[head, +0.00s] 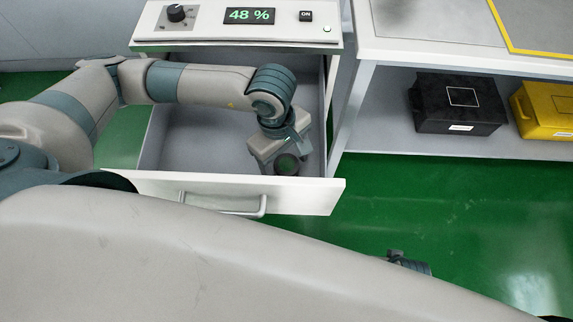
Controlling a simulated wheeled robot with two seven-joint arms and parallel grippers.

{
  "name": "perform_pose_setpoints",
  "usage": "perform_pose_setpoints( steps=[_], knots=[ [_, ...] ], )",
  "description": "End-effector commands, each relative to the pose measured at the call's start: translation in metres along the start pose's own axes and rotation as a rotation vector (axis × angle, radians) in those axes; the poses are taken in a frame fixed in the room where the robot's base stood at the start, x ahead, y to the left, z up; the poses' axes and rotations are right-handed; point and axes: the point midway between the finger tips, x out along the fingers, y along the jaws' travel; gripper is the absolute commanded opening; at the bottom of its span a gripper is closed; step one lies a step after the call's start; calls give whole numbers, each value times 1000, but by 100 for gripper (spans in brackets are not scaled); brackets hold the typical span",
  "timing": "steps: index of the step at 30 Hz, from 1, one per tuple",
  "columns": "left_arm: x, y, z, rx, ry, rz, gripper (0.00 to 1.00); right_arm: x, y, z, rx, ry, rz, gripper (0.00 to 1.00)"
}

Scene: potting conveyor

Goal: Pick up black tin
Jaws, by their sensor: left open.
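The black tin (286,165) is a small round dark tin inside the open drawer, near its front right corner. Its top shows a dull greenish disc. My left gripper (284,157) points down into the drawer right at the tin. It is open, with its fingers mostly hidden by the gripper body and the tin. I cannot tell whether the fingers touch the tin. My right gripper is not clearly in view.
The open drawer (190,181) has a white front with a grey handle and is otherwise empty where visible. Above it is a control panel (208,20) reading 48 %. At right, a shelf holds a black box (457,103) and a yellow box (549,110). Green floor is clear.

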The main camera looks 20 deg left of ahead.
Motion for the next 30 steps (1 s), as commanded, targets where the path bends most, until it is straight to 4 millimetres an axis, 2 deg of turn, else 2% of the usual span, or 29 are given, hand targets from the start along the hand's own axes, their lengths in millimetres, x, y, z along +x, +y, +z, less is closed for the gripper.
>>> perform_pose_setpoints(
  steps=[4, 17, 23, 30],
  knots=[
    [7, 0, 0, 1, 0, 0, 68, 1, 0, 0, 0, 0, 0, 31],
    [7, 0, 0, 1, 0, 1, 68, 1, 0, 0, 0, -1, 1, 31],
    [7, 0, 0, 1, 0, 1, 23, 0, 1, -1, 0, 0, 1, 31],
    [7, 0, 0, 1, 0, 1, 21, 0, 1, -1, 0, 1, 1, 31]
  ],
)
